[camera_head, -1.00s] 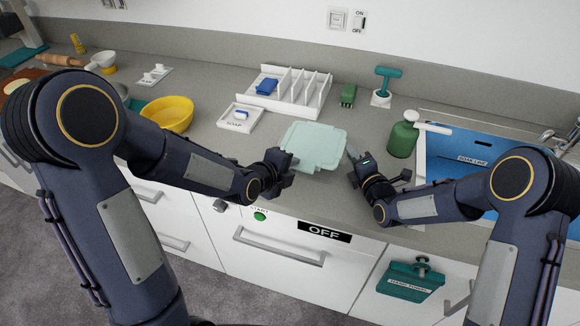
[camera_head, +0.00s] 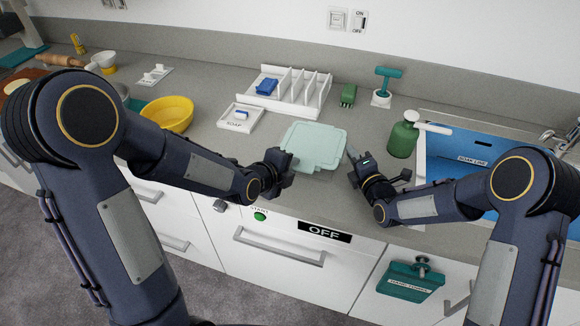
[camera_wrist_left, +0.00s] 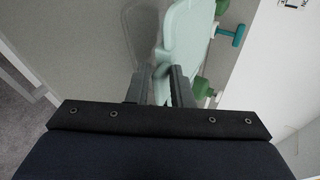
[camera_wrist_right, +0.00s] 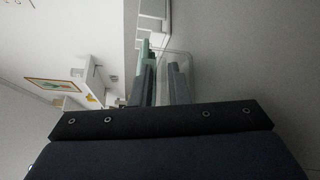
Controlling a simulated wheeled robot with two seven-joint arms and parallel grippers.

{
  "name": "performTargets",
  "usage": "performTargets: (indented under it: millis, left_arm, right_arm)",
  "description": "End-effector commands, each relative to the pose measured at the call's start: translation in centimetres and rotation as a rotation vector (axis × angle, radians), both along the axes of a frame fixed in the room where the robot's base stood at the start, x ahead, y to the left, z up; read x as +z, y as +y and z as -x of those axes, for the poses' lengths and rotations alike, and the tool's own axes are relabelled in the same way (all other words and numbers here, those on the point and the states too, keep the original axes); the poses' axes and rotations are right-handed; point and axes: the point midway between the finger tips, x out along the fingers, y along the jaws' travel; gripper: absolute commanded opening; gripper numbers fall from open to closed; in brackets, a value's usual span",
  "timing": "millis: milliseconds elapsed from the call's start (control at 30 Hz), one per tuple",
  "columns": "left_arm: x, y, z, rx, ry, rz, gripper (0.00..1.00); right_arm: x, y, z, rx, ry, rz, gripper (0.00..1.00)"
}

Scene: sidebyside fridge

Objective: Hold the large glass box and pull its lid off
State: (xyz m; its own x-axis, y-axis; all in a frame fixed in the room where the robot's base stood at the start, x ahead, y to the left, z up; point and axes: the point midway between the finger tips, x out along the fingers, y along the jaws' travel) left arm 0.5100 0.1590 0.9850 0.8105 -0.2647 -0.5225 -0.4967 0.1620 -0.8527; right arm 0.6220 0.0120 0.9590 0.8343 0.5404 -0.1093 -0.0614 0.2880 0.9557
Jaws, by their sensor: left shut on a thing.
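The large glass box with its pale green lid (camera_head: 313,146) rests on the counter in the head view. The lid covers most of the box from above. In the left wrist view the box's clear body (camera_wrist_left: 150,25) is beside the lid. My right gripper (camera_head: 352,156) is at the right end of the lid. In the right wrist view its fingers are apart near the lid's edge (camera_wrist_right: 145,55); whether they grip is unclear.
A green soap bottle (camera_head: 403,135) and the blue sink (camera_head: 462,150) are to the right. A soap tray (camera_head: 240,118) and a white rack (camera_head: 295,88) stand behind the box. A yellow bowl (camera_head: 168,113) is at left. The front counter edge is close to my grippers.

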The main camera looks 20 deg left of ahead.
Motion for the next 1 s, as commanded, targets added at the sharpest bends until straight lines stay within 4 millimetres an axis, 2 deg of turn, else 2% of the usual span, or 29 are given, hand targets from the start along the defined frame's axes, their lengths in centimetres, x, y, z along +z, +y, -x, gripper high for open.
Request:
performTargets:
  millis: [367,733,1000]
  left_arm:
    - [-0.1,0.0,0.1,-0.001,0.003,0.000,0.00]
    - [-0.1,0.0,0.1,-0.001,0.003,0.000,0.00]
    - [-0.1,0.0,0.1,-0.001,0.003,0.000,0.00]
  right_arm:
    - [0.0,-0.1,0.1,0.000,-0.001,0.002,0.19]
    - [0.2,-1.0,1.4,0.000,-0.001,0.001,0.19]
    - [0.2,-1.0,1.5,0.000,-0.001,0.001,0.19]
